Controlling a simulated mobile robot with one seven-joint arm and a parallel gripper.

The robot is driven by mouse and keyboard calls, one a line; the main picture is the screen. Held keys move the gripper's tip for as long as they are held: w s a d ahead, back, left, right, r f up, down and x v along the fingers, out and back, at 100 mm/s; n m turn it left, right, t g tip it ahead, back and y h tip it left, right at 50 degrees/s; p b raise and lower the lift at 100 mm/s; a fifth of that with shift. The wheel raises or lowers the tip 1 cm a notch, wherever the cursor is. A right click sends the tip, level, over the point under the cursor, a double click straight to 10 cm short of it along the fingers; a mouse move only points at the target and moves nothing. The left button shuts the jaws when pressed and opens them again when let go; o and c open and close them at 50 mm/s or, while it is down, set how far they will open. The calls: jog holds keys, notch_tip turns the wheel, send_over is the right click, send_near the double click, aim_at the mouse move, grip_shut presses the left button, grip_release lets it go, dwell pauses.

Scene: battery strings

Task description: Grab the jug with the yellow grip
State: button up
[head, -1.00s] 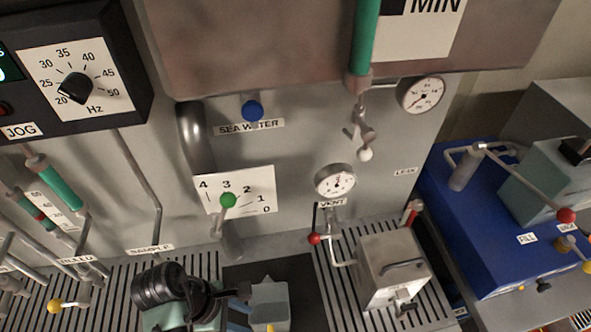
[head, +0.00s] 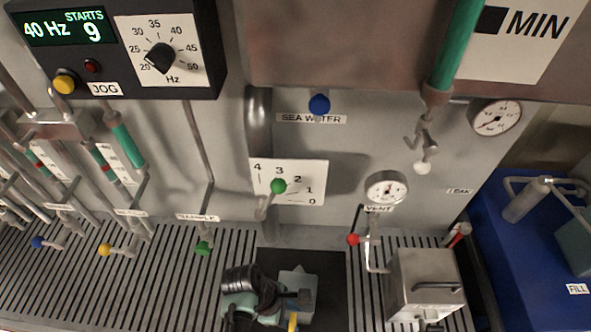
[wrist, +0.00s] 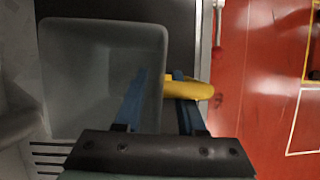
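The jug (wrist: 100,65) is a grey open-topped container that fills the upper left of the wrist view. Its yellow grip (wrist: 198,89) sticks out to the right from its side. My gripper (wrist: 155,80) has its two blue fingers apart. The left finger overlaps the jug's opening near its right wall. The right finger is at the yellow grip, which covers part of it; whether they touch I cannot tell. In the head view the jug (head: 297,280) is beside my gripper, with the yellow grip (head: 292,322) at the bottom edge. My arm hides part of it.
The jug is on a dark plate (head: 330,265) between slatted grates (head: 130,270). A metal box with a handle (head: 425,285) stands to the right. Behind rises a panel with a green-knobbed lever (head: 278,186) and a red-knobbed vent valve (head: 353,239). Red floor (wrist: 260,80) is at the right.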

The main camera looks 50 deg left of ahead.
jog(key=shift+w+d+f, duration=0.2)
jog(key=shift+w+f, duration=0.05)
jog(key=shift+f, duration=0.4)
grip_shut()
dwell(0.9)
